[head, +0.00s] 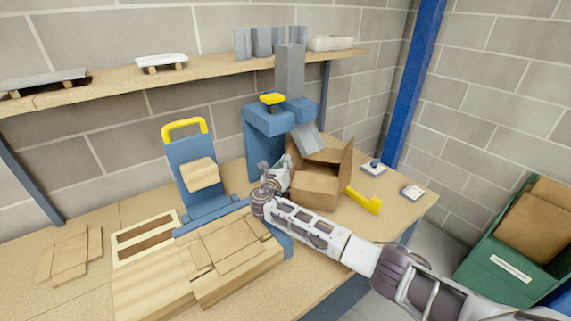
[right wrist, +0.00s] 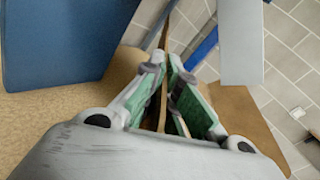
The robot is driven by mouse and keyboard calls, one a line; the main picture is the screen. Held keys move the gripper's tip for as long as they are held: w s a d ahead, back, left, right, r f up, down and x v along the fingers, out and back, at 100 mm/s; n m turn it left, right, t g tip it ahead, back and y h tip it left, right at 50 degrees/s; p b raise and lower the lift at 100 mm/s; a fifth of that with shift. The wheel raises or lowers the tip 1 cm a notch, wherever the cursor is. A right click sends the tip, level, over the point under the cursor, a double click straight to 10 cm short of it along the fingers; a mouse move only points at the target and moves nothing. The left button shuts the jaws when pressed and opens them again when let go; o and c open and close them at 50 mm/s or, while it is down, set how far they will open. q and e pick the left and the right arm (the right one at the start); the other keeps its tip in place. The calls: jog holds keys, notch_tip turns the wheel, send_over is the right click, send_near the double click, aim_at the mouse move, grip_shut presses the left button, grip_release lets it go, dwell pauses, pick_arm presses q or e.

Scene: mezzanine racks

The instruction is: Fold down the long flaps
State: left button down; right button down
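An open cardboard box (head: 314,189) stands on the right part of the bench, under the blue press. A right-hand flap (head: 347,168) stands up and a far flap (head: 325,155) tilts back. My right gripper (head: 282,170) is at the box's left side, partly hiding its left flap. In the right wrist view, my right gripper (right wrist: 165,66) has its green-padded fingers close together on a thin brown cardboard flap (right wrist: 168,28), seen edge-on. My left gripper is not in view.
The blue press (head: 268,122) rises just behind my right gripper. A yellow-handled tool (head: 363,201) lies right of the box. Flat cardboard pieces (head: 233,247) lie left of my arm. A green bin (head: 510,262) stands right of the bench.

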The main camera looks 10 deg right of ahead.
jog(key=shift+s+d+r+m+y+p, duration=0.15)
jog(key=shift+s+d+m+y+p, duration=0.2)
jog(key=shift+m, duration=0.3)
jog(key=shift+s+d+r+m+y+p, duration=0.1)
jog(key=shift+s+d+m+y+p, duration=0.1)
jog(key=shift+d+m+p, duration=0.3)
jog(key=shift+s+d+m+t+y+b, duration=0.25)
jog(key=shift+d+m, duration=0.25)
jog(key=shift+m, duration=0.25)
jog(key=shift+s+d+m+t+y+b, duration=0.2)
jog(key=shift+d+m+t, duration=0.2)
jog(key=shift+m, duration=0.3)
jog(key=shift+d, duration=0.1)
jog(key=c, duration=2.2)
grip_release()
jog(key=o, duration=0.5)
jog(key=shift+f, duration=0.1)
jog(key=shift+s, duration=0.1)
jog(key=shift+v, duration=5.9)
jog(key=shift+c, duration=0.3)
